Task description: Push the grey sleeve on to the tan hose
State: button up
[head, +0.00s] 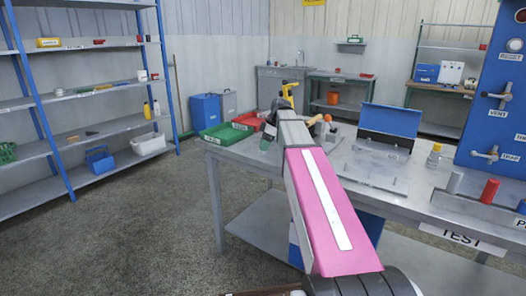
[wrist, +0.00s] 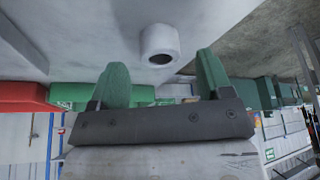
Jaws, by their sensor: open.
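My gripper (wrist: 162,64) has two green fingers set wide apart, with nothing between them. In the wrist view a light grey hollow cylinder, which looks like the grey sleeve (wrist: 160,41), lies just beyond the fingertips, apart from them, its dark open end towards the camera. In the head view my arm hides most of the gripper; a small green part shows left of the arm's end. A short tan piece, perhaps the tan hose (head: 314,120), shows just right of my arm over the bench. Whether it meets the sleeve is hidden.
The grey bench (head: 375,180) carries a green tray (head: 226,134) and a red tray (head: 248,121) at left. A blue-backed stand (head: 388,121), a small yellow bottle (head: 434,156) and a red cylinder (head: 489,191) stand to the right. A blue panel (head: 496,90) rises at far right.

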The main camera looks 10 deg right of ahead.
jog(key=shift+x, duration=1.2)
jog(key=shift+c, duration=0.3)
jog(key=c, duration=0.8)
jog(key=shift+r, duration=0.1)
